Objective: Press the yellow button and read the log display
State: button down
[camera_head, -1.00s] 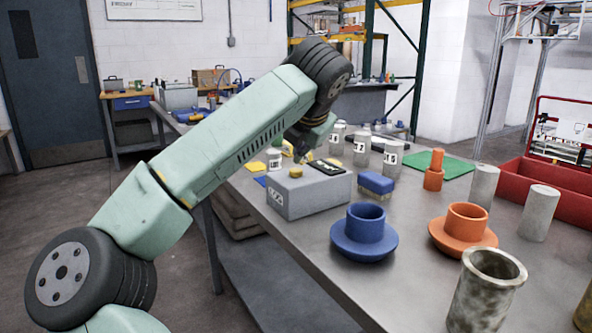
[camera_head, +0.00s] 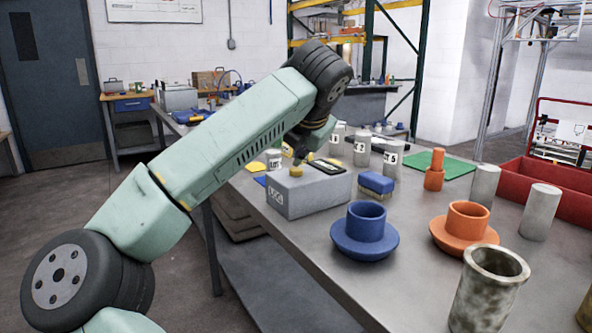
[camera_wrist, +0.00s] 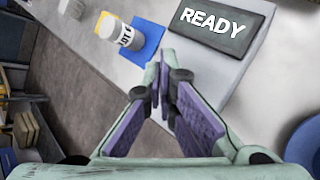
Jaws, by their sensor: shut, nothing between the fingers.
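A grey box (camera_head: 308,193) on the metal table carries a yellow button (camera_head: 296,171) and a dark display (camera_head: 328,166) on its top. In the wrist view the display (camera_wrist: 225,22) reads "READY" in white letters. My gripper (camera_head: 299,160) is shut and empty, with its fingers pointing down at the button. The fingertips are right over the button; I cannot tell whether they touch it. In the wrist view my gripper (camera_wrist: 164,62) hides the button.
A blue flanged ring (camera_head: 364,233), an orange one (camera_head: 465,227) and a mottled cup (camera_head: 488,287) stand at the front. A red bin (camera_head: 560,192) is at right.

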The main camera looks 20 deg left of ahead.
aim_at(300, 169)
jog(key=shift+f+b, duration=0.45)
jog(key=shift+f, duration=0.05)
dwell(0.7)
jog(key=shift+r, duration=0.1)
jog(key=shift+r+p, duration=0.65)
jog(key=shift+r, duration=0.15)
jog(key=shift+r+p, duration=1.85)
jog(key=shift+r, duration=0.75)
jog(key=shift+f, duration=0.1)
